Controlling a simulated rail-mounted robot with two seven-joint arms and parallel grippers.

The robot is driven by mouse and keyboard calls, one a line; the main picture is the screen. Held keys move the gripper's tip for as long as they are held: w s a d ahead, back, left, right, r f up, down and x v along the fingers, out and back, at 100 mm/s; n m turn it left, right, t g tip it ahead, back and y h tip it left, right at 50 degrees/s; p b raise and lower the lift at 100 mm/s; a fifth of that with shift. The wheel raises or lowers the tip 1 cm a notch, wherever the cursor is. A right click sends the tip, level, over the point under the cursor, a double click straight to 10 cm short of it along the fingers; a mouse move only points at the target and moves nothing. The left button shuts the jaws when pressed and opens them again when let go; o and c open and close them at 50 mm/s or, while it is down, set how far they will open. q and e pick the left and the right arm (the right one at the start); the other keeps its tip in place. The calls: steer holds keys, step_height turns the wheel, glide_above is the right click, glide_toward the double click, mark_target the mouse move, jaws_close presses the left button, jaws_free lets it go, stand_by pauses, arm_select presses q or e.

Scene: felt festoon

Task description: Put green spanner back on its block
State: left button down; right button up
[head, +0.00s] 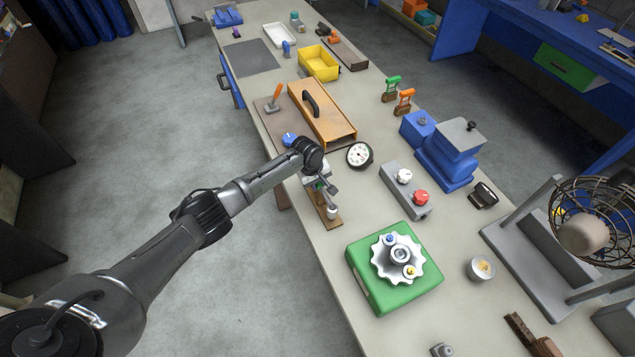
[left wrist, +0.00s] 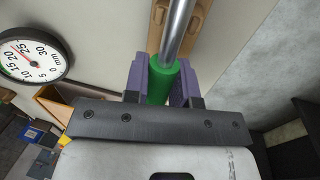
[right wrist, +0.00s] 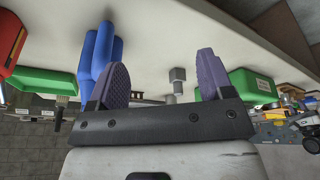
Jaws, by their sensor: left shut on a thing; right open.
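The green spanner (left wrist: 162,82) has a green grip and a shiny metal shaft. My left gripper (left wrist: 165,88) is shut on the green grip, with a purple finger on each side. In the left wrist view the shaft runs up the picture in front of the wooden block (left wrist: 199,22). In the head view the left gripper (head: 320,184) is over the narrow wooden block (head: 318,203) near the bench's left edge. I cannot tell whether spanner and block touch. My right gripper (right wrist: 163,78) is open and empty in the right wrist view.
A round dial gauge (head: 359,155) stands just right of the block. An orange wooden box (head: 322,115) lies behind it. A green box with a silver handwheel (head: 400,262) stands in front. Blue rounded bars (right wrist: 100,55) show near the right gripper's left finger.

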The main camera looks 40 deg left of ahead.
arm_select(q)
steer(key=shift+p, duration=0.3)
steer(key=shift+f, duration=0.25)
stand_by(0.4)
steer(key=shift+f+b, duration=0.7)
steer(key=c, duration=0.9)
jaws_free()
steer(key=shift+o, duration=0.2)
step_height(320, 180, up, 14)
steer(key=s+a+p, duration=0.1)
steer(key=s+p, duration=0.1)
steer(key=shift+a+f, duration=0.2)
steer(key=shift+f, duration=0.05)
steer(key=shift+s, duration=0.1)
steer(key=shift+r+p, duration=0.15)
steer(key=shift+p, duration=0.25)
